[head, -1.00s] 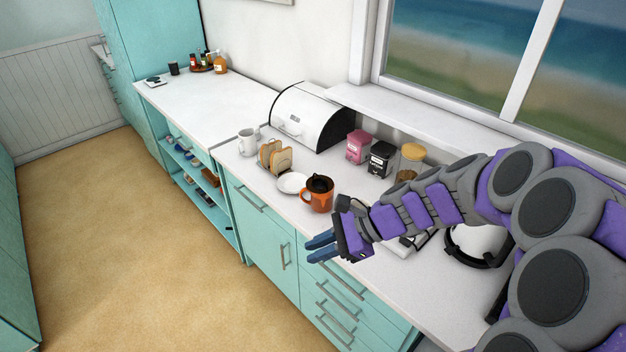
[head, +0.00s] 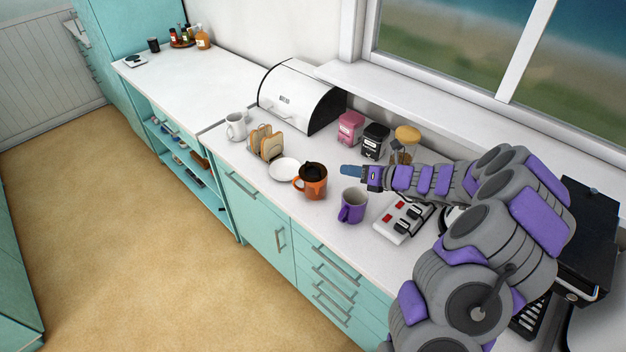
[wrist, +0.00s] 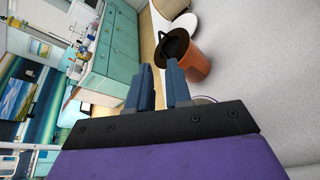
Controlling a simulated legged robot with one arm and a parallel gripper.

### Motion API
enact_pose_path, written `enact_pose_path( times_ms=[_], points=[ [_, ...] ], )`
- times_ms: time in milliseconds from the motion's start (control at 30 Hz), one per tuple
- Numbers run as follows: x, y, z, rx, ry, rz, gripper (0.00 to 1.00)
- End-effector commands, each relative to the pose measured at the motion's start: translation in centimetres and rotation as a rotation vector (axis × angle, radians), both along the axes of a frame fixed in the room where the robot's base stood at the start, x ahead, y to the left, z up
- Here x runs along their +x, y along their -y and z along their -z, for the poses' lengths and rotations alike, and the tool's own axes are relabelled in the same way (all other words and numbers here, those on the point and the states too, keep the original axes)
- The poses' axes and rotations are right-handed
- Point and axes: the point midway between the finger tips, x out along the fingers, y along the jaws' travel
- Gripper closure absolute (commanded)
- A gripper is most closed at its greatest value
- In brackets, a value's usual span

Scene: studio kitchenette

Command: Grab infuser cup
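The infuser cup, an orange mug (head: 315,188) with a dark infuser in its mouth, stands upright on the counter beside a white plate. It also shows in the wrist view (wrist: 197,66), just beyond and right of the fingertips. My gripper (head: 350,169) is to the right of the cup in the head view, apart from it. In the wrist view its two blue fingers (wrist: 160,70) stand apart with nothing between them. The cup's handle points left in the head view.
A purple mug (head: 353,206) stands close to the right of the cup. A white plate (head: 284,169) and toast rack (head: 265,142) are to its left. Pink (head: 350,128) and black (head: 375,139) canisters and a glass jar (head: 403,148) stand behind. A white device (head: 402,219) is right.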

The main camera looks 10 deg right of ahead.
Motion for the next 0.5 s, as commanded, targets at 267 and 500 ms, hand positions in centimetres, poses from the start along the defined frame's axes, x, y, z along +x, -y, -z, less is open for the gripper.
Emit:
enact_pose_path(
  times_ms=[267, 500],
  points=[
    [3.6, -3.8, 2.0, 0.001, 0.000, -0.006, 0.81],
    [5.3, -5.3, 2.6, 0.002, 0.002, -0.002, 0.81]
  ],
)
